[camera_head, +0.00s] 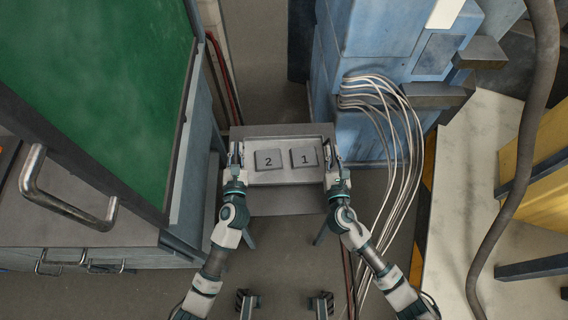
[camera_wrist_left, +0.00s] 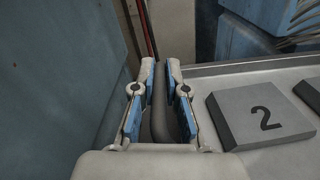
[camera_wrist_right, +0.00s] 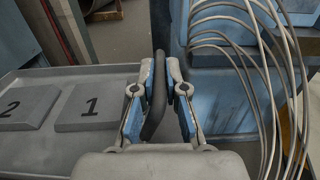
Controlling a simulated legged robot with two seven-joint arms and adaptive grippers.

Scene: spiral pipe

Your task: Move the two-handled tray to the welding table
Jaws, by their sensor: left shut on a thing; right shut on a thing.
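The two-handled tray (camera_head: 285,178) is grey and holds two flat blocks, block 2 (camera_head: 269,160) on the left and block 1 (camera_head: 304,158) on the right. It lies over a grey table (camera_head: 270,130) below me; I cannot tell if it touches the table top. My left gripper (camera_head: 236,158) is shut on the tray's left handle, a dark bar in the left wrist view (camera_wrist_left: 160,105). My right gripper (camera_head: 331,158) is shut on the right handle, a dark bar in the right wrist view (camera_wrist_right: 155,100). The blocks lie flat in the tray.
A cabinet with a green panel (camera_head: 95,85) stands at the left. A blue machine (camera_head: 375,50) with pale hanging cables (camera_head: 400,130) stands close at the right. A pale bench (camera_head: 480,150) with a thick dark hose is further right. The floor in front is visible.

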